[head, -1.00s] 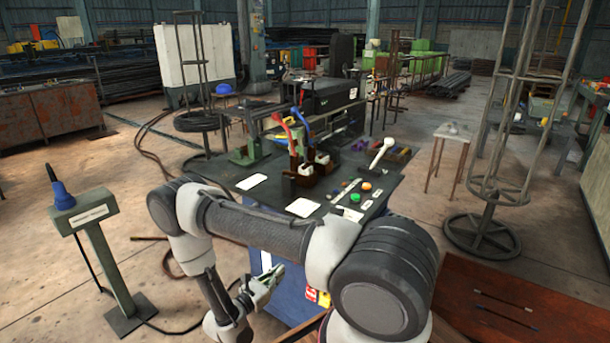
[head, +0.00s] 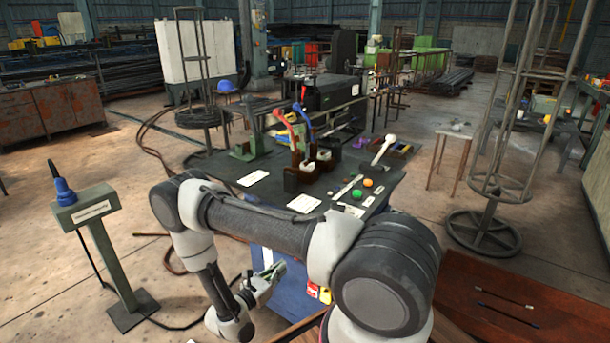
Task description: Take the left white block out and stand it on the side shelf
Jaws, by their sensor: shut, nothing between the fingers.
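The left white block (head: 308,167) is a small pale piece seated in a dark holder on the machine's dark table top. A second white block (head: 323,155) sits just right of it in a similar holder. Red and blue levers rise beside them. My gripper (head: 279,268) is shut and empty, low in front of the blue cabinet, well below and nearer than the blocks. I cannot tell for sure which surface is the side shelf; a small light-topped stand (head: 456,133) is at the right.
The table top (head: 230,172) also carries white cards, a white-knobbed lever (head: 383,150) and coloured buttons (head: 367,182). A post with a blue-capped pendant (head: 64,191) stands at left. A wire reel stand (head: 484,225) and a brown bench (head: 480,320) are at right.

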